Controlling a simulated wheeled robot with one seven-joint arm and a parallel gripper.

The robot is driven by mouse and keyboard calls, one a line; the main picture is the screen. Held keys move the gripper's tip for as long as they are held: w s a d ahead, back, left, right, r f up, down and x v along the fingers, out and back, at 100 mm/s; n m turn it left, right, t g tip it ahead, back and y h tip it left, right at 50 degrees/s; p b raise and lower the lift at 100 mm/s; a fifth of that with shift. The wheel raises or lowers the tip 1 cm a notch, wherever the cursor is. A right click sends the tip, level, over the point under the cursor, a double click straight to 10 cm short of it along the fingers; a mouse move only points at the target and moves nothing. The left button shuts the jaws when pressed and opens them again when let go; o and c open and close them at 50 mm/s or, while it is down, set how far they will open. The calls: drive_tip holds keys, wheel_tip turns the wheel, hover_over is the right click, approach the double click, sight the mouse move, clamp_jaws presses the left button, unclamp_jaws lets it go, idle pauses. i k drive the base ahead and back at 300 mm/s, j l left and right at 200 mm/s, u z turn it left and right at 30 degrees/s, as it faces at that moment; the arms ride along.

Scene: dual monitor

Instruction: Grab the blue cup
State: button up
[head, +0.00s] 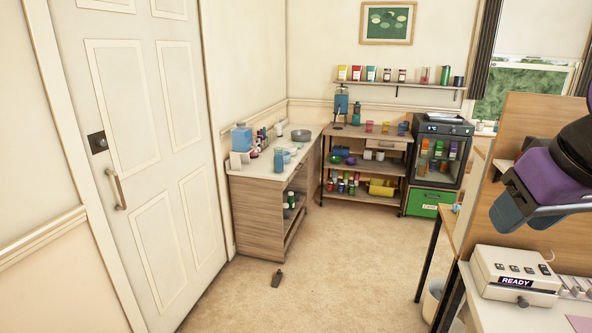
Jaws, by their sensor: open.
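Several blue vessels are in view, and I cannot tell which is the blue cup. A small blue cup (402,128) stands at the right end of the wooden cart's top. A taller blue cup-like vessel (278,161) stands at the front of the counter. A dark blue cup (458,82) sits at the right end of the wall shelf. My gripper (513,207) is at the right edge, close to the camera, open and far from all of these. Its jaws are seen only in part, with nothing visible between them.
The counter (250,172) and wooden cart (385,137) stand in the far corner. A dark cabinet (437,160) sits on a green box. A desk with a box marked READY (512,272) is at the right. A small dark object (277,279) lies on otherwise open carpet.

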sight(401, 127)
drive_tip(key=i+j, duration=0.15)
drive_tip(key=i, duration=0.25)
drive_tip(key=i+j, duration=0.15)
drive_tip(key=i, duration=0.3)
drive_tip(key=i+j, duration=0.15)
drive_tip(key=i, duration=0.25)
drive_tip(key=i+j, duration=0.15)
drive_tip(key=i, duration=0.3)
drive_tip(key=i+z, duration=0.25)
drive_tip(key=i, duration=0.35)
drive_tip(key=i+z, duration=0.3)
drive_tip(key=i, duration=0.3)
drive_tip(key=i+j+z, duration=0.25)
drive_tip(key=i, duration=0.35)
drive_tip(key=i+l, duration=0.1)
drive_tip(key=i, duration=0.8)
drive_tip(key=i+l, duration=0.1)
drive_tip(key=i, duration=0.8)
drive_tip(key=i+l+u, duration=0.1)
drive_tip(key=i, duration=0.55)
drive_tip(key=i+l, duration=0.15)
drive_tip(key=i, duration=0.45)
drive_tip(key=i+l+u, duration=0.15)
drive_tip(key=i, duration=0.5)
